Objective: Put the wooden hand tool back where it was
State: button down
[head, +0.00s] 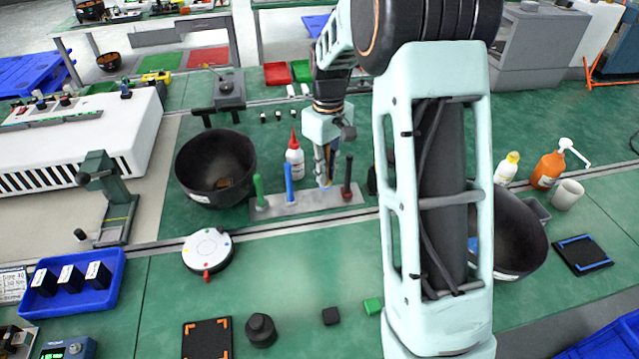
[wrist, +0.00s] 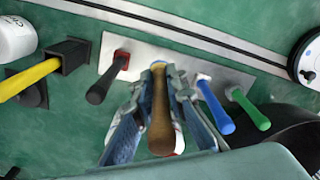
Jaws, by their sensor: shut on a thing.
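My gripper (head: 326,180) is shut on the wooden hand tool, whose brown handle (wrist: 161,125) points toward the camera between the two fingers in the wrist view. The tool also shows as a thin brown strip (head: 327,157) in the head view. It is over the grey metal rack plate (head: 310,203), between the blue-handled tool (head: 289,183) and the dark red tool (head: 347,180). The green-handled tool (head: 259,190) stands at the left end of the plate. The tool's lower end is hidden, so I cannot tell whether it is seated in the plate.
A black bowl (head: 215,165) stands left of the rack, and a white bottle with a red tip (head: 294,155) stands behind it. A yellow-handled tool (wrist: 30,80) sits in a black holder beside the plate.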

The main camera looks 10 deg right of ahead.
jog(key=shift+w+a+f, duration=0.25)
jog(key=shift+w+f, duration=0.25)
jog(key=shift+f, duration=0.15)
jog(key=shift+w+a+f, duration=0.25)
jog(key=shift+w+f, duration=0.2)
jog(key=shift+f, duration=0.15)
jog(key=shift+w+f, duration=0.15)
jog(key=shift+f, duration=1.5)
jog(key=shift+f, duration=0.15)
jog(key=c, duration=1.9)
grip_release()
jog(key=shift+c, duration=0.2)
notch_tip(320, 180, up, 12)
